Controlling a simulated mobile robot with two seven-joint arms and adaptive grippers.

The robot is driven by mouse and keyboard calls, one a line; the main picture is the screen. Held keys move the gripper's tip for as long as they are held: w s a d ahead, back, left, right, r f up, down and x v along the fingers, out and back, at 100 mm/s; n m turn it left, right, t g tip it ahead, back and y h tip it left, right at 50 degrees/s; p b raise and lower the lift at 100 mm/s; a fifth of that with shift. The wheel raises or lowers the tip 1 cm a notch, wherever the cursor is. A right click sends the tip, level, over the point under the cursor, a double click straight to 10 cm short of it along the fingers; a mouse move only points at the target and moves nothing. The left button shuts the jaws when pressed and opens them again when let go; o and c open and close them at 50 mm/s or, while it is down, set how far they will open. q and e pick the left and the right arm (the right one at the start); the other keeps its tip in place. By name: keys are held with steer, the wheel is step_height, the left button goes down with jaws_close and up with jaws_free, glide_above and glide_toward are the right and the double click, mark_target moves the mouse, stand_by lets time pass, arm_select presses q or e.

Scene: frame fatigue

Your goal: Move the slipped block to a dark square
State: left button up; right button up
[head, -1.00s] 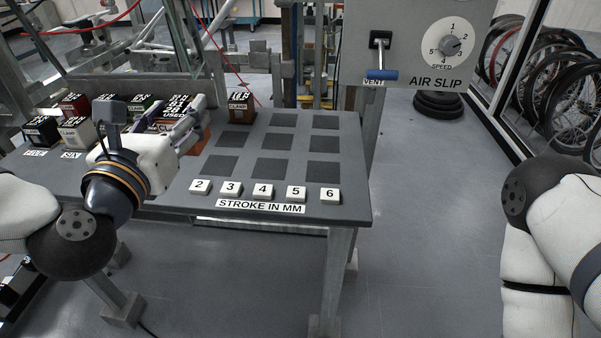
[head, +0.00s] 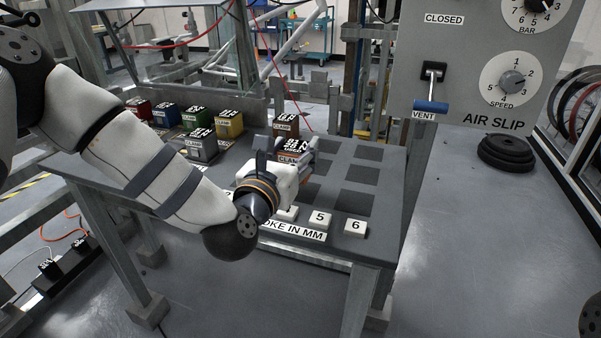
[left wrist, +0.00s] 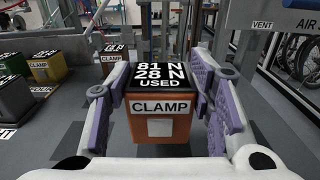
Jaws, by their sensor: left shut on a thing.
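My left gripper (head: 303,161) is shut on an orange-brown block (left wrist: 160,126) with a black top reading 81 N, 28 N, USED and a CLAMP label. The block (head: 292,150) also shows in the head view, partly hidden by the gripper. Both purple-padded fingers flank it in the left wrist view. It is over the right part of the grey table (head: 391,205), among the dark squares. Bare dark squares (head: 359,174) lie to its right. I cannot tell whether the block touches the table. My right gripper is out of view.
Another brown CLAMP block (head: 285,127) stands behind the held one. Yellow (head: 230,125), grey (head: 201,149) and other blocks stand to the left. White number tiles (head: 355,228) line the front edge. A panel with a blue VENT lever (head: 431,107) rises at the right.

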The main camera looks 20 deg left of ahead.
arm_select(q)
steer(key=shift+w+d+f, duration=0.15)
steer(key=shift+w+f, duration=0.25)
steer(key=f, duration=0.3)
steer(key=shift+w+d+f+b, duration=0.1)
steer(key=shift+w+f+b, duration=0.15)
steer(key=shift+f+b, duration=0.05)
steer(key=shift+r, duration=0.1)
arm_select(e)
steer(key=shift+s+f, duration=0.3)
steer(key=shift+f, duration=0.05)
arm_select(q)
steer(key=shift+f, duration=0.25)
steer(key=o, duration=1.4)
steer(key=shift+o, duration=0.2)
steer(key=shift+s, duration=0.1)
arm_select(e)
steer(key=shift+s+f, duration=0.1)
